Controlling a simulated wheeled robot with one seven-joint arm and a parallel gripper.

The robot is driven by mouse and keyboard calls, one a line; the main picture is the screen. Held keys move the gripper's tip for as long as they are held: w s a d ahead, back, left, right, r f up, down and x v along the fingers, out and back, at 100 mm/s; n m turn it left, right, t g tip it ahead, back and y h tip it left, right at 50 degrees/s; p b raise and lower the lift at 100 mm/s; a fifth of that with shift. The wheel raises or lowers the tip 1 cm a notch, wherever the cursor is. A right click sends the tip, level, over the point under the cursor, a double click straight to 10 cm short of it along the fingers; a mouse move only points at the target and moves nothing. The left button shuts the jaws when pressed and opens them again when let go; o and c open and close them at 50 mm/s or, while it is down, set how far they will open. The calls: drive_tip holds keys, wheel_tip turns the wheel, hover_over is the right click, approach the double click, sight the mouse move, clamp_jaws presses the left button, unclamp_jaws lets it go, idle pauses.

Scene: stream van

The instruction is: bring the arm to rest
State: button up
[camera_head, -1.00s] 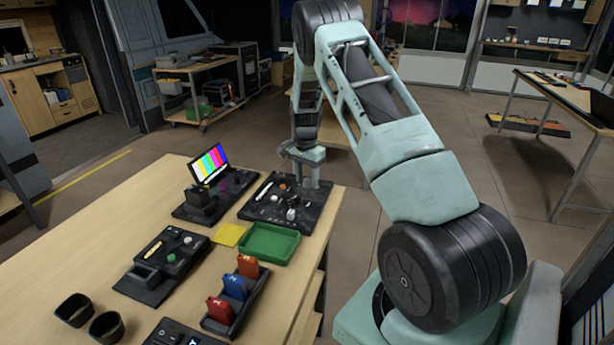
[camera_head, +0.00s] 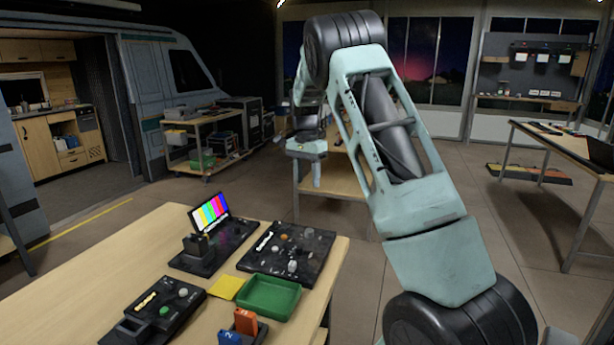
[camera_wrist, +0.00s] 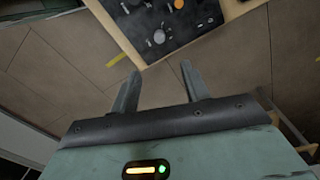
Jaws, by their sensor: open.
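My gripper (camera_head: 305,178) is raised in the air beyond the far right corner of the wooden table (camera_head: 120,262), pointing down. In the wrist view its two fingers (camera_wrist: 158,82) are spread apart with nothing between them. Past the fingertips, the wrist view shows the edge of the black panel (camera_wrist: 165,40) and the table corner; the fingers touch neither. My arm is bent, with its elbow high in the head view.
On the table are a black panel with knobs (camera_head: 262,257), a green tray (camera_head: 270,309), a yellow square (camera_head: 227,287), a colour-bar screen (camera_head: 211,210) and a black control box (camera_head: 166,309). A wooden shelf unit (camera_head: 345,182) and a cart (camera_head: 203,128) stand behind.

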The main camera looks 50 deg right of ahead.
drive_tip(key=shift+r, duration=0.45)
drive_tip(key=shift+a, duration=0.1)
